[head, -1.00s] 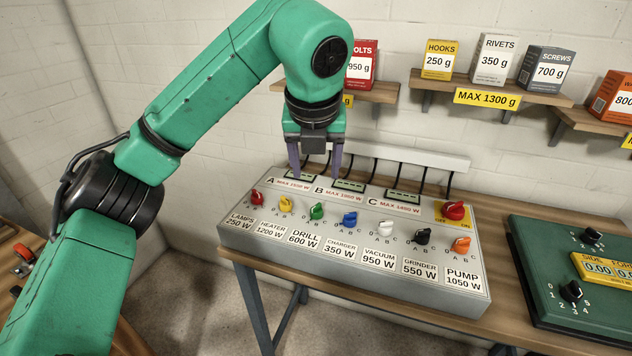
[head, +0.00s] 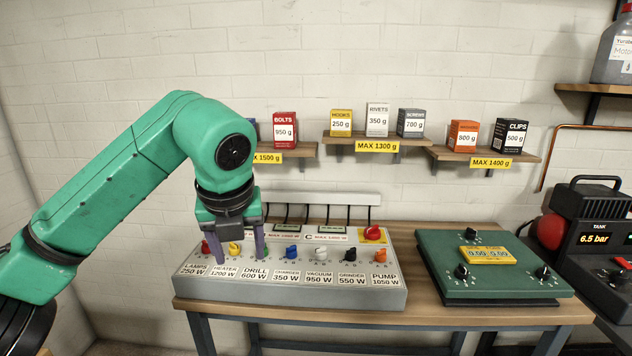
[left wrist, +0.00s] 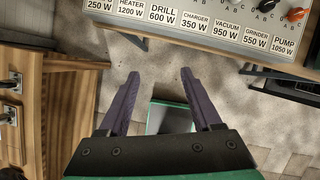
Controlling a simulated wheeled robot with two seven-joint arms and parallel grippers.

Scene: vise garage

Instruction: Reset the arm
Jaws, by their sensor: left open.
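My left arm (head: 105,185) is green and comes in from the left in the head view. My left gripper (head: 240,258) has two purple fingers, open and empty. In the head view it overlaps the left part of the grey switch panel (head: 330,298), hiding part of the drill knob's area. The gripper looks apart from the panel. My right gripper is not in view.
A wooden bench (head: 490,314) carries the panel, a green control box (head: 440,250) and a compressor (head: 600,235) stands at the right. Shelves with boxes hang on the wall. In the wrist view, a wooden cabinet (left wrist: 35,110) stands at the left.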

